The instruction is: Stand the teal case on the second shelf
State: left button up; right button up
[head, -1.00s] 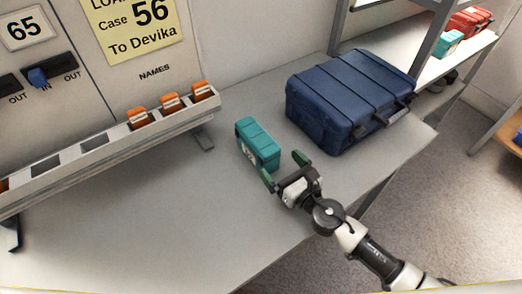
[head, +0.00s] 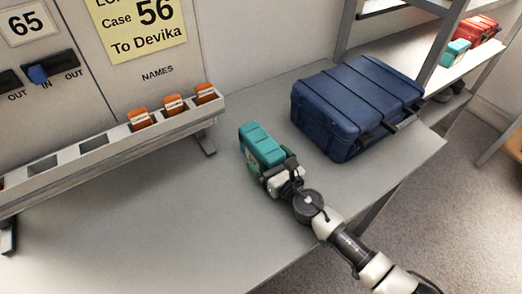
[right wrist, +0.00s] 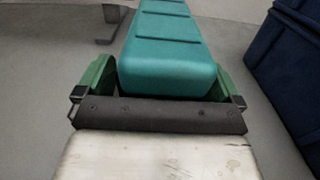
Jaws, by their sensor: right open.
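The teal case (head: 262,142) stands on the grey table, left of the big navy case. My right gripper (head: 273,174) is at its near end. In the right wrist view, the teal case (right wrist: 168,45) lies between the two green fingers of my right gripper (right wrist: 160,85), which are open, with a dark gap at the left finger. The rack at the upper right has a pale shelf (head: 432,82) holding a smaller teal case (head: 455,52) and red cases (head: 478,30). I cannot tell which level is the second shelf. My left gripper is not in view.
The navy case (head: 350,105) stands close on the right and also shows in the right wrist view (right wrist: 285,70). A slotted rail (head: 105,145) with orange tags is on the left. Grey rack posts (head: 440,45) rise behind the navy case. The table front is clear.

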aim_at(270, 148)
jog(key=c, duration=1.4)
jog(key=shift+r+p, duration=0.55)
jog(key=shift+r, duration=0.1)
notch_tip(270, 148, up, 4)
jog(key=p, duration=0.3)
jog(key=shift+f, duration=0.2)
jog(key=s+d+r+m+t+h+p, duration=0.1)
jog(key=s+d+r+m+h, duration=0.2)
jog(key=s+d+r+h, duration=0.2)
jog(key=s+d+r+m+t+h+p, duration=0.1)
jog(key=s+d+r+h, duration=0.4)
jog(key=s+d, duration=0.6)
jog(key=d+m+t, duration=0.1)
jog(key=m, duration=0.1)
jog(key=shift+s+d+m, duration=0.2)
jog(key=shift+m, duration=0.2)
